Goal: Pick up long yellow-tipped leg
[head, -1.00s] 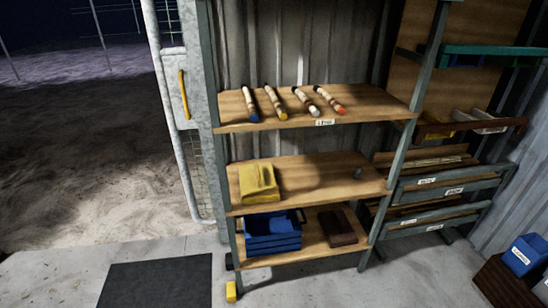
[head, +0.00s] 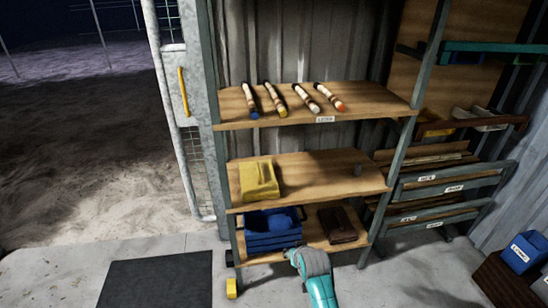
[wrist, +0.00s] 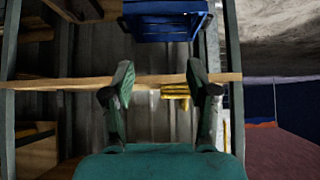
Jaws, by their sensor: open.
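The yellow-tipped leg (head: 275,100) lies on the top shelf in the head view, second from the left in a row of several pale legs with dark bands. Its yellow end points toward the shelf's front edge. A blue-tipped leg (head: 251,101) lies to its left, a white-tipped leg (head: 304,98) and an orange-tipped leg (head: 329,97) to its right. My gripper (wrist: 160,72) is open and empty in the wrist view, its two fingers apart in front of the rack. No leg can be made out in the wrist view. My teal arm shows low in the head view, well below the legs.
The top shelf (head: 375,105) has bare room to the right of the legs. A yellow block (head: 259,180) sits on the middle shelf. A blue crate (head: 272,240) and a brown block (head: 340,225) sit on the bottom shelf. Metal uprights frame the rack.

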